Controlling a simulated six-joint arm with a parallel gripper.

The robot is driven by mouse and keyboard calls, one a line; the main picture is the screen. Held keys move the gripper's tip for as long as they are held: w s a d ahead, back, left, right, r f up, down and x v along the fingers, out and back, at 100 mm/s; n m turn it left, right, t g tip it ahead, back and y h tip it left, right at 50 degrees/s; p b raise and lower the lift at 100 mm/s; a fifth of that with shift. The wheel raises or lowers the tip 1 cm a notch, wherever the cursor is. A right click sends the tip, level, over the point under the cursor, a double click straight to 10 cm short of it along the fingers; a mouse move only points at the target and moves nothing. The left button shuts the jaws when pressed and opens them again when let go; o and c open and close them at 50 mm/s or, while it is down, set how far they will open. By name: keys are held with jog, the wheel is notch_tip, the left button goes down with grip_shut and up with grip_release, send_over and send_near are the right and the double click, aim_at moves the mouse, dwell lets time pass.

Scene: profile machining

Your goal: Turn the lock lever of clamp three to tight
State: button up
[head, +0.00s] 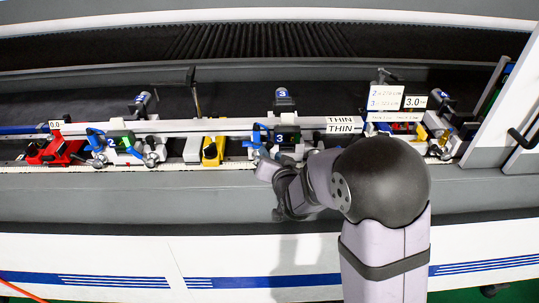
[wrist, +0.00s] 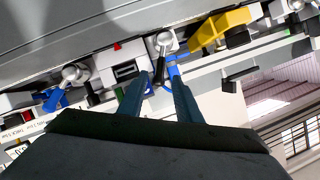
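Clamp three (head: 287,139), marked with a 3, sits on the long rail in the middle of the head view. Its blue handle (head: 257,134) stands at its left side. In the wrist view the blue part (wrist: 173,74) shows just past the fingertips, by a silver ball-ended lever (wrist: 163,41) with a dark stem. My gripper (wrist: 158,78) is open, its two teal fingers apart. The dark stem appears in the gap between the fingertips; I cannot tell whether they touch it. In the head view my arm ends just in front of clamp three, and the fingers cannot be made out.
A yellow block (head: 213,151) stands left of clamp three; it also shows in the wrist view (wrist: 222,28). Another clamp (head: 121,146) and a red block (head: 55,151) are farther left.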

jog(key=shift+s+d+r, duration=0.1)
jog(key=shift+s+r, duration=0.1)
jog(key=shift+s, duration=0.45)
jog(key=shift+d+f, duration=0.1)
grip_shut()
jog(key=d+f+m+t+b, duration=0.1)
jog(key=d+f+m, duration=0.1)
jog(key=m, duration=0.1)
jog(key=d+f+m+t+b, duration=0.1)
jog(key=d+f+m, duration=0.1)
jog(key=m, duration=0.1)
jog(key=shift+s+m+b, duration=0.15)
jog(key=shift+m+b, duration=0.15)
jog(key=shift+b, duration=0.05)
jog(key=s+d+f+m+t+y+b, duration=0.1)
jog(key=s+m, duration=0.4)
jog(key=m, duration=0.5)
jog(key=shift+s+d+f+t+y+b, duration=0.3)
jog(key=shift+d+f+t+y+b, duration=0.1)
jog(key=shift+d+f+t+b, duration=0.55)
